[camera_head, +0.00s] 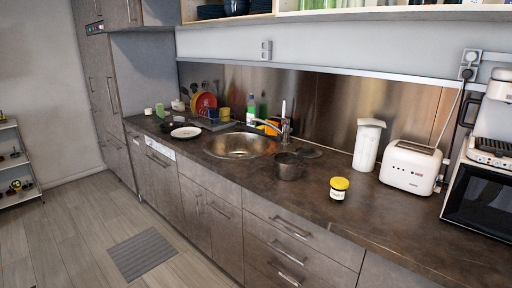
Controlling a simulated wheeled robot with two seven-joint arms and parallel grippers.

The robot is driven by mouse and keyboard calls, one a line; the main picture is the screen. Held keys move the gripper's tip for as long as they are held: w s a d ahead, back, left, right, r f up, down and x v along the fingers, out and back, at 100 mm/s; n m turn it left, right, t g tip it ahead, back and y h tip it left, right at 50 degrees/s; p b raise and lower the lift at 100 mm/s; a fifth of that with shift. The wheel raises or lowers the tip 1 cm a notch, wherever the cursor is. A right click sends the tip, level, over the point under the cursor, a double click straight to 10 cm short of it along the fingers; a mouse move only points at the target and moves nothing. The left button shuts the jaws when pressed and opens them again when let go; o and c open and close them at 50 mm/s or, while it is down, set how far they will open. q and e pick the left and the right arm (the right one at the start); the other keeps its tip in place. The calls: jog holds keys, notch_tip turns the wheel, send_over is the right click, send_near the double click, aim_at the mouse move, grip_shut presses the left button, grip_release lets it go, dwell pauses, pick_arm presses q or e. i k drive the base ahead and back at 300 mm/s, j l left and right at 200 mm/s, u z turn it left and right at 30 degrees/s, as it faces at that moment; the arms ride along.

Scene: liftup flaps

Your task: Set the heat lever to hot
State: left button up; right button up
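No part labelled as a heat lever can be made out at this size. A chrome faucet (285,127) with an upright handle stands at the right rear of the round steel sink (240,146). Its handle setting is too small to read. A white toaster (408,168) stands on the counter at the right, with small marks on its front and a dark lever-like part on its right end. Neither of my grippers is in view.
The dark counter (300,204) runs diagonally above closed drawers. A pot (288,166), a yellow-lidded jar (339,188), a white canister (368,145) and a black-fronted oven (480,200) stand on it.

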aim_at(289, 129)
jog(key=i+j+z, duration=0.45)
jog(key=i+j, duration=0.25)
jog(key=i+j+z, duration=0.15)
jog(key=z, duration=0.5)
